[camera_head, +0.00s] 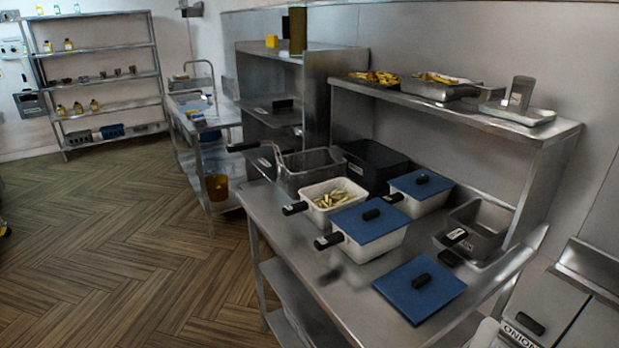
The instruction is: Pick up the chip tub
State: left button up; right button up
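An open white tub (351,212) holding pale yellow chips (331,199) stands on the steel counter (310,255). It is upright, and a black handle (295,208) points left from it. It has no lid on. A similar white tub with a blue lid (370,219) stands close in front of it. Another blue-lidded tub (421,187) stands to its right. I cannot tell whether these lidded tubs hold chips. Neither of my grippers is in view.
A loose blue lid (402,302) lies at the counter's front. A grey pan (487,222) stands at the right, and a steel basket (309,184) and black box (376,150) behind. A shelf (450,105) with filled trays overhangs the back.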

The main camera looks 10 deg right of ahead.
aim_at(319, 201)
jog(key=z, duration=0.35)
jog(key=i+j+z, duration=0.2)
jog(key=j, duration=0.2)
jog(key=i+j+z, duration=0.2)
jog(key=j, duration=0.2)
jog(key=j+z, duration=0.2)
jog(key=j, duration=0.2)
jog(key=i+j+z, duration=0.15)
jog(key=j, duration=0.3)
